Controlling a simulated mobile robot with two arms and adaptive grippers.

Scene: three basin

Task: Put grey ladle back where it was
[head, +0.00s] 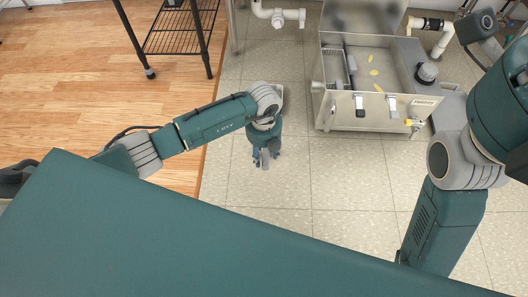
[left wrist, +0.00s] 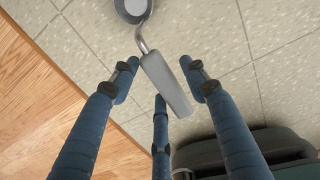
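The grey ladle (left wrist: 165,84) shows in the left wrist view, with its flat handle between my blue fingers. Its round bowl (left wrist: 131,8) points to the top edge and is partly cut off. My left gripper (left wrist: 160,72) has its fingers drawn in around the handle; a small gap seems to show at the right finger. In the head view, my left gripper (head: 265,156) hangs over the tiled floor, with a grey piece of the handle between its fingers. The ladle's bowl is not visible there. My right gripper is out of view.
A steel basin unit (head: 333,122) with yellow pieces inside stands to the right of my left gripper. A black wire rack (head: 180,42) on wheels stands at the upper left. White pipes (head: 278,15) run at the top. Tiled floor around the gripper is clear.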

